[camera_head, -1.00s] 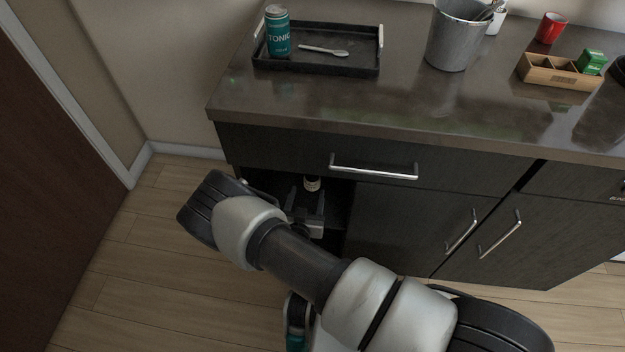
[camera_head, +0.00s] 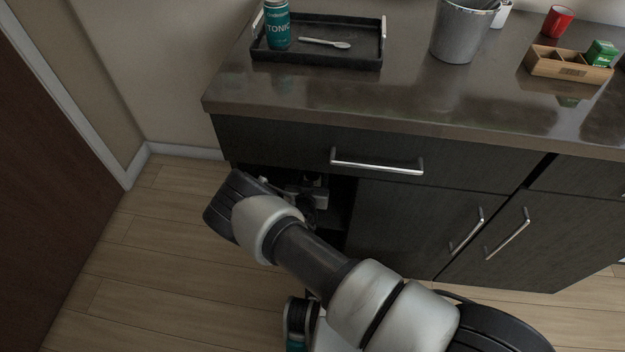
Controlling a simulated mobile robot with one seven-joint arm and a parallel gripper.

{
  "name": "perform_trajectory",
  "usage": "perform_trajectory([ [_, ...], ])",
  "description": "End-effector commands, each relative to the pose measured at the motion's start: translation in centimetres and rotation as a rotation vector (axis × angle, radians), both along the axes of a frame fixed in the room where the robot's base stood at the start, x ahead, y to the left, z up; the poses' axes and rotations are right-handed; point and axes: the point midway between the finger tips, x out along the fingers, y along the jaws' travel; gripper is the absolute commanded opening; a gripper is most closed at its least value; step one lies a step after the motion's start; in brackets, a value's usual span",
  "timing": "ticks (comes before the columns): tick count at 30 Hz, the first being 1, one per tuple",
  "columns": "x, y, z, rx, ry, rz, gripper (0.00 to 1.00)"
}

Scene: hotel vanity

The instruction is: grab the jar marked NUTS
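No jar with a readable NUTS label shows now. My gripper (camera_head: 310,188) reaches into the dark open cubby (camera_head: 338,205) under the left drawer. Its fingers are small, dark and partly hidden by the cubby's shade and my own arm. I cannot tell whether they are open or shut, or whether anything is between them. The small cream-topped item seen in the cubby earlier cannot be made out now; the gripper covers that spot.
The drawer front with its handle (camera_head: 377,166) and the counter edge overhang the cubby closely. Closed cabinet doors (camera_head: 405,228) stand to its right. On the counter are a black tray (camera_head: 330,60) with a TONIC can (camera_head: 278,28), a metal bucket (camera_head: 462,35) and a wooden box (camera_head: 560,68).

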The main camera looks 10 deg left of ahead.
Motion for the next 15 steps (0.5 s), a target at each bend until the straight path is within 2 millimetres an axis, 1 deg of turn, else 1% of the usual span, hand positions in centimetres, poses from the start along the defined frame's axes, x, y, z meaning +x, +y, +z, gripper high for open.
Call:
perform_trajectory([
  [2,-0.02,-0.01,0.03,0.000,0.000,0.000,0.60],
  [3,-0.03,-0.02,0.03,0.000,0.000,0.000,0.58],
  [11,-0.06,-0.01,0.02,0.000,0.000,0.000,0.14],
  [12,-0.03,0.01,0.07,0.000,-0.001,0.000,0.12],
  [15,-0.03,0.01,0.07,0.000,-0.001,0.000,0.12],
])
